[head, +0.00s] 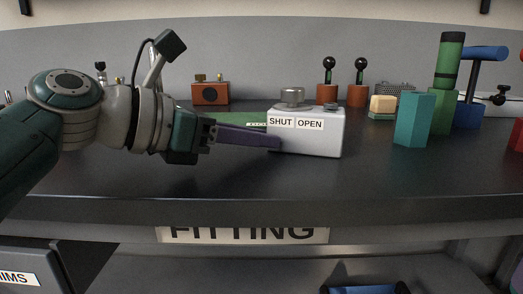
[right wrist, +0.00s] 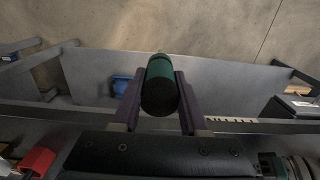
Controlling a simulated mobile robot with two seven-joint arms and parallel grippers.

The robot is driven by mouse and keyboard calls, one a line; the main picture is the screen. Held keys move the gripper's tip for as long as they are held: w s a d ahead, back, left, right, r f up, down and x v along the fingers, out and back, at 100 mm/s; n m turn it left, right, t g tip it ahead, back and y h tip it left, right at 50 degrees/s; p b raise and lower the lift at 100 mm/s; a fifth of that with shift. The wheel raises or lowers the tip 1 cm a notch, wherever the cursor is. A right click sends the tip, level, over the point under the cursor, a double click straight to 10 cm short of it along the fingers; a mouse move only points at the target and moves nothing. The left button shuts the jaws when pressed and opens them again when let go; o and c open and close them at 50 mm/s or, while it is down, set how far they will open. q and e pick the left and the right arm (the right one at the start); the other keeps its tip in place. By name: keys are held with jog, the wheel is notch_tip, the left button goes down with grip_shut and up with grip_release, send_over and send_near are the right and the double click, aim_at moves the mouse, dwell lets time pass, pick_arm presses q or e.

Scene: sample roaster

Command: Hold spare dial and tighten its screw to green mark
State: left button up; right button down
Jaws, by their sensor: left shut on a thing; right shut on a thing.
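The spare dial appears to be the white block (head: 305,142) marked SHUT and OPEN, with a silver knob (head: 292,97) on top. A small dark round piece, perhaps its screw, sits at the top right. My left gripper (head: 270,138) is shut on the block's left side; the block hides the fingertips. The block is upright at the bench top. My right gripper (right wrist: 160,98) shows only in the right wrist view, shut on a green cylinder with a black end (right wrist: 160,85), seen end-on. I cannot make out a green mark.
A green strip (head: 240,118) lies behind my left fingers. To the right stand a teal hexagonal block (head: 413,120), a green block with a green-and-black handle (head: 450,60), and a blue T-handled tool (head: 485,53). The bench front (head: 350,185) is clear.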

pick_arm(q)
grip_shut()
dwell(0.4)
